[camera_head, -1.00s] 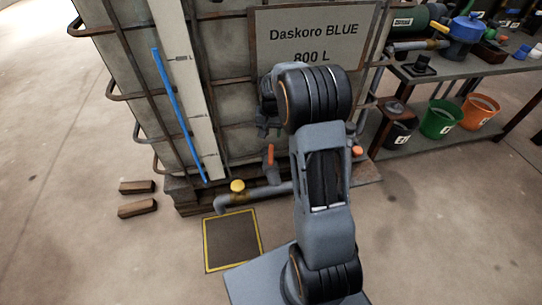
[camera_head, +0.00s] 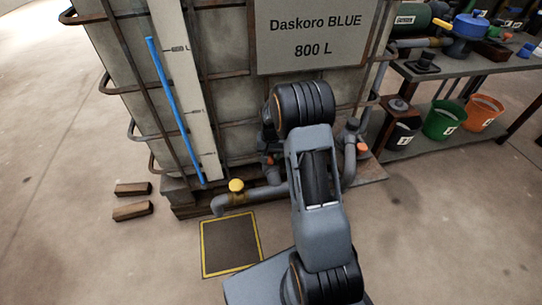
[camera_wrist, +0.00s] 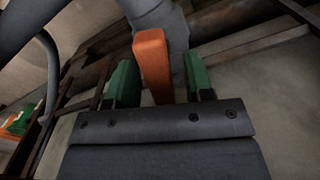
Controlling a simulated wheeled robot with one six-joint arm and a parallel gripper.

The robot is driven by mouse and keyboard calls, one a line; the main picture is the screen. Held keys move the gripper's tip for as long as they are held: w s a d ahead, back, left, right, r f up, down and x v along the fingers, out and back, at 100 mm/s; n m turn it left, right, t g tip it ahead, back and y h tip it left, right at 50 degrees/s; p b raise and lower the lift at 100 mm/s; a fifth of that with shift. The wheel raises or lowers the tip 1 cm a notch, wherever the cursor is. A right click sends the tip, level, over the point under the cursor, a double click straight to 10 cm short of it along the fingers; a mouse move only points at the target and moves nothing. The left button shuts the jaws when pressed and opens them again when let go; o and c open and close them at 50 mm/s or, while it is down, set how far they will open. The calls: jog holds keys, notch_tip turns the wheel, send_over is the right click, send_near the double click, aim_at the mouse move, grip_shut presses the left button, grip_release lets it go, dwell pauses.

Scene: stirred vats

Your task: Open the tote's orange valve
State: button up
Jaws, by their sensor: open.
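The tote's orange valve handle (camera_wrist: 153,62) shows upright in the middle of the wrist view, on a grey pipe (camera_wrist: 162,18). My gripper (camera_wrist: 162,80) is open, with one green finger to each side of the handle. The handle appears to stand between the fingers, with a gap on both sides and no clear contact. In the head view my gripper (camera_head: 268,142) is low at the tote's front and mostly hidden behind my arm. It hides most of the handle there. The tote (camera_head: 228,100) carries a sign reading Daskoro BLUE 800 L.
A yellow-capped outlet (camera_head: 236,186) ends over a yellow-edged floor grate (camera_head: 230,250). A second pipe with an orange part (camera_head: 362,148) stands right of my arm. Two wooden blocks (camera_head: 132,210) lie left. A bench (camera_head: 455,66) with buckets stands right.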

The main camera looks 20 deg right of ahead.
grip_shut()
jog(key=shift+r+n+p, duration=0.15)
jog(key=shift+n+p, duration=0.55)
jog(key=shift+p, duration=0.1)
jog(key=shift+f+n+p, duration=0.2)
jog(key=shift+n+p, duration=0.2)
jog(key=shift+n, duration=0.7)
grip_release()
jog(key=shift+r, duration=0.1)
notch_tip(320, 180, up, 14)
jog(key=p, duration=0.4)
jog(key=shift+f, duration=0.2)
